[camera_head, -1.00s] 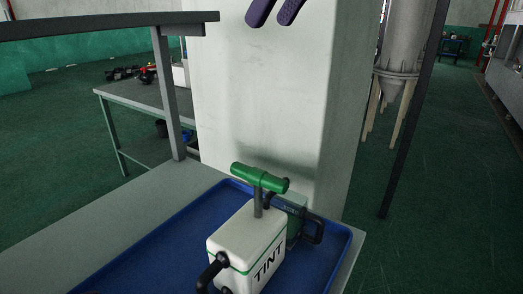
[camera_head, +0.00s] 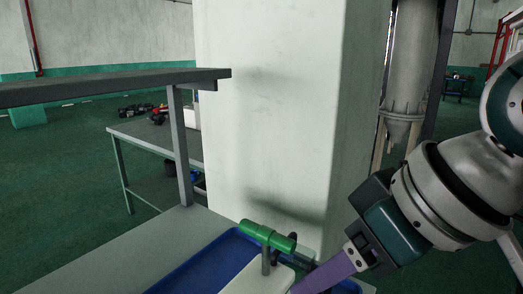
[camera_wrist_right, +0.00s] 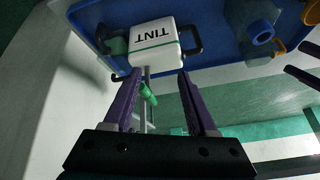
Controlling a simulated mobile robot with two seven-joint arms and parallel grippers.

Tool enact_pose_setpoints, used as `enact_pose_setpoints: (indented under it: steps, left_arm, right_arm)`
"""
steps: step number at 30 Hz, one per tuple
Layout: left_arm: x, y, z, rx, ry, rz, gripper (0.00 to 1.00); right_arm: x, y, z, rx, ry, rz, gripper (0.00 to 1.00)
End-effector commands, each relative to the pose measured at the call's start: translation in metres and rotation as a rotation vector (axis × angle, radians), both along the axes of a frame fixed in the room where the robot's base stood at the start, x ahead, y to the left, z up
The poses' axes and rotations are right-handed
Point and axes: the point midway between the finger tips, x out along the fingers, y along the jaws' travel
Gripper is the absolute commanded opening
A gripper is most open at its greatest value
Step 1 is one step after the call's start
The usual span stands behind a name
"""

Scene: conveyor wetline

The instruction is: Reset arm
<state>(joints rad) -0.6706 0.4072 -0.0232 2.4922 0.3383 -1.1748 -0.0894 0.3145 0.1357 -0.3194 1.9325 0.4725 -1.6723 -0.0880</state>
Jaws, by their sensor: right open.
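The white box lettered TINT (camera_wrist_right: 152,42) shows whole in the right wrist view. In the head view only its top (camera_head: 262,279) shows at the bottom edge. A green T-shaped handle (camera_head: 267,236) stands on it, also seen in the right wrist view (camera_wrist_right: 148,93). My right gripper (camera_wrist_right: 160,72) is open and empty, its purple fingers apart with the box beyond their tips. In the head view one purple finger (camera_head: 328,275) reaches down beside the box; whether it touches is unclear. Dark purple finger-like shapes (camera_wrist_right: 302,62) at the wrist view's right edge may be my left gripper.
The blue tray (camera_head: 205,262) lies on a grey table (camera_head: 150,245). A white pillar (camera_head: 265,120) stands close behind it. A raised grey shelf edge (camera_head: 110,84) is at left. A blue object (camera_wrist_right: 262,30) sits on the tray in the wrist view.

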Motion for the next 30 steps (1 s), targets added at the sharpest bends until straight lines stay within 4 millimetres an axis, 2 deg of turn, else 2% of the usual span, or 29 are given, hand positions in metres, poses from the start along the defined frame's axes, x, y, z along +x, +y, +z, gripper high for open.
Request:
enact_pose_setpoints:
  steps: [1,6,12,18,21,26,30]
  left_arm:
    - [-0.002,0.000,0.001,0.008,0.026,0.031,0.80]
    - [-0.013,0.002,-0.003,0.048,0.118,0.120,0.80]
    - [-0.024,0.002,-0.004,0.076,0.199,0.198,0.80]
    - [-0.033,0.001,-0.003,0.094,0.265,0.262,0.80]
    - [-0.033,0.002,0.031,0.097,0.267,0.264,0.80]
    - [-0.033,0.002,0.072,0.097,0.266,0.262,0.80]
    - [-0.033,0.002,0.118,0.097,0.266,0.261,0.80]
  right_arm:
    - [-0.022,-0.009,-0.014,-0.006,0.027,-0.048,0.57]
    - [-0.081,-0.045,-0.045,-0.061,0.077,-0.209,0.57]
    - [-0.136,-0.081,-0.056,-0.141,0.115,-0.342,0.57]
    - [-0.184,-0.114,-0.054,-0.229,0.145,-0.442,0.57]
    - [-0.182,-0.114,-0.019,-0.230,0.139,-0.445,0.57]
    - [-0.182,-0.114,0.021,-0.230,0.141,-0.443,0.57]
    - [-0.181,-0.114,0.067,-0.229,0.141,-0.441,0.57]
